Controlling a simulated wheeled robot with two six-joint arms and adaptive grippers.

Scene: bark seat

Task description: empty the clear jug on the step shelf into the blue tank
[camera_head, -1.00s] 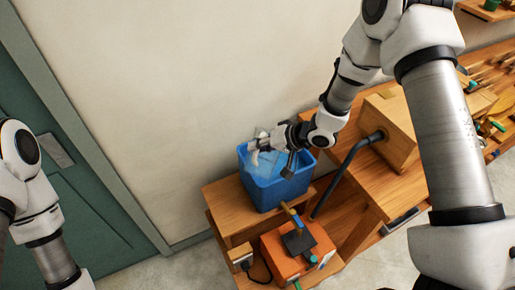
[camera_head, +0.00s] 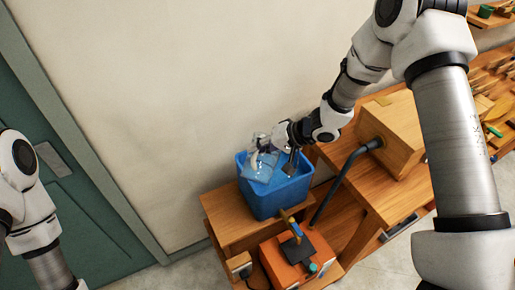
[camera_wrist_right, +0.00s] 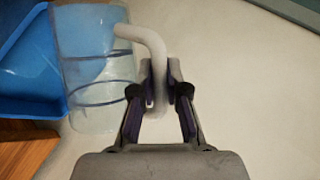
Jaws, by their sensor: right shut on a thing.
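The blue tank (camera_head: 278,200) stands on a wooden step by the wall, open at the top. The clear jug (camera_head: 258,171) is at the tank's opening, over its left part, and looks tilted in the head view. My right gripper (camera_wrist_right: 161,82) is shut on the jug's pale handle (camera_wrist_right: 150,38). In the right wrist view the jug (camera_wrist_right: 90,55) is left of the fingers, with the blue tank (camera_wrist_right: 25,65) beyond it. How much liquid the jug holds I cannot tell. My left arm shows at the left edge of the head view; its gripper is out of view.
An orange box (camera_head: 298,258) with a dark top plate stands below and in front of the tank. A dark hose (camera_head: 340,180) runs from a wooden box (camera_head: 394,135) on the higher step at right. The wall (camera_head: 180,110) is close behind the tank.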

